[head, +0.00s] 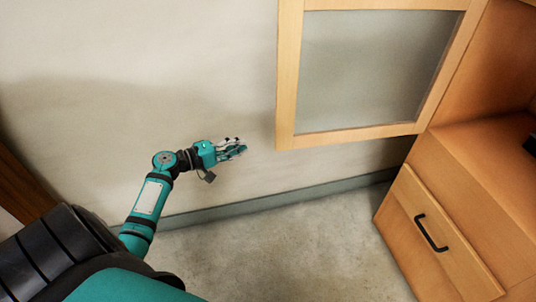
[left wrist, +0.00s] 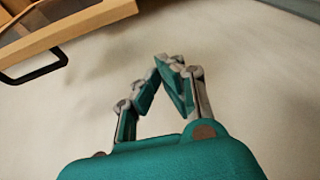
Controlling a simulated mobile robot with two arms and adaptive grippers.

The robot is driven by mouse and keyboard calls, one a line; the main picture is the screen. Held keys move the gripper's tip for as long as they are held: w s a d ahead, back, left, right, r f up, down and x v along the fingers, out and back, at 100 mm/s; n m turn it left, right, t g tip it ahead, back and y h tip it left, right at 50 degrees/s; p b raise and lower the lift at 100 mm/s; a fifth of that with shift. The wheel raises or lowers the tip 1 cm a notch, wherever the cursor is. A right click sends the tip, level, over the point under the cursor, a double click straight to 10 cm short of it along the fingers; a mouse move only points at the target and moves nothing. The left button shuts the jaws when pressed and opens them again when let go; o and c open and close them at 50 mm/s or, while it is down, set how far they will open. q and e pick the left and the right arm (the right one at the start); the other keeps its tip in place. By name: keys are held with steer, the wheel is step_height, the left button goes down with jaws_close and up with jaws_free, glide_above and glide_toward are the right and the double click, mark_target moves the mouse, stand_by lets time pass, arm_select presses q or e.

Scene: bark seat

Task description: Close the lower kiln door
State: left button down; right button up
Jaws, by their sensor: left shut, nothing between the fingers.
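A wood-framed door with a frosted panel (head: 286,75) stands swung open from the wooden cabinet on the right of the head view. No other door shows, and I cannot tell for certain that this is the lower kiln door. My left gripper (head: 240,150) is to the left of and just below the door's lower free corner, apart from it. Its fingertips (left wrist: 172,62) meet in the left wrist view with nothing between them. A wooden edge (left wrist: 75,32) with a black handle (left wrist: 35,72) shows at upper left there. My right gripper is not in view.
The cabinet (head: 480,160) has a lower drawer front (head: 440,235) with a black handle (head: 431,233), and an open space above it. A pale wall (head: 130,60) with a grey baseboard (head: 280,203) stands behind my arm. The floor (head: 290,255) left of the drawer is clear.

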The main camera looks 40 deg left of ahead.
arm_select(q)
steer(key=w+d+r+t+h+b, duration=0.1)
steer(key=w+d+r, duration=0.3)
steer(key=w, duration=0.5)
steer(key=shift+s+d, duration=1.5)
steer(key=shift+s, duration=0.05)
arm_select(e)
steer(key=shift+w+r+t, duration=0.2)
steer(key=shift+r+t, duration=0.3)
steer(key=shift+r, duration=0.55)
